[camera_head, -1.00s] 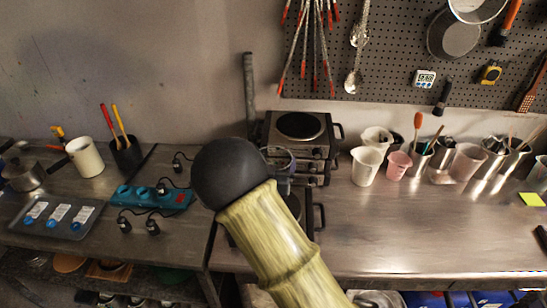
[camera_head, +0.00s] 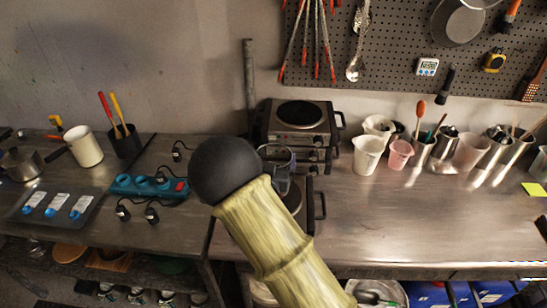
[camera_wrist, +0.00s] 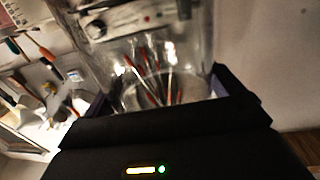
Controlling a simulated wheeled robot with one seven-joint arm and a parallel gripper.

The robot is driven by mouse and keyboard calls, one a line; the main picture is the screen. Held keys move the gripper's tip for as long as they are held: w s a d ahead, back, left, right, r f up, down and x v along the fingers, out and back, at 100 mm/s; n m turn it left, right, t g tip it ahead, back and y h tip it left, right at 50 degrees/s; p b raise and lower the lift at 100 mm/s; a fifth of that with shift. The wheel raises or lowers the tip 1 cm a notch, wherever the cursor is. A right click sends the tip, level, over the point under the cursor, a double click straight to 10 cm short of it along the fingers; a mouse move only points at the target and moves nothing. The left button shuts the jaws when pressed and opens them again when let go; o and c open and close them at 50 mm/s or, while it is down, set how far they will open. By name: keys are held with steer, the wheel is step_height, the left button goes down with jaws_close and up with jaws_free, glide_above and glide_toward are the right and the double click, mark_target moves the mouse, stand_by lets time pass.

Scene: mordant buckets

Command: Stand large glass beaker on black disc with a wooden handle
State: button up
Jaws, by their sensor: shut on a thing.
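A large clear glass beaker (camera_head: 279,168) shows in the head view beside the black ball joint of my arm, in front of the hot plates. In the wrist view the beaker (camera_wrist: 150,60) fills the space between the dark jaws of my gripper (camera_wrist: 165,98), which is shut on it. My arm hides the gripper in the head view. A black round plate (camera_head: 300,113) tops the rear hot plate. A second plate (camera_head: 292,202) in front of it is partly hidden by the beaker and my arm. I cannot make out a black disc with a wooden handle.
White and pink cups (camera_head: 368,157) and metal containers (camera_head: 490,150) with tools stand right of the hot plates. A teal power strip (camera_head: 150,187) with plugs lies left. The front right worktop (camera_head: 430,220) is clear. A pegboard (camera_head: 400,60) hangs behind.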

steer(key=shift+f+b, duration=0.4)
steer(key=shift+f, duration=0.45)
steer(key=shift+f+b, duration=0.5)
steer(key=shift+b, duration=0.6)
stand_by(1.1)
steer(key=o, duration=1.6)
steer(key=shift+c, duration=0.2)
steer(key=shift+o, duration=0.3)
steer(key=shift+s, duration=0.1)
steer(key=shift+f, duration=0.1)
steer(key=shift+s, duration=0.1)
steer(key=s+a+b, duration=0.2)
steer(key=s+b, duration=0.2)
steer(key=s, duration=1.3)
steer(key=shift+b, duration=0.3)
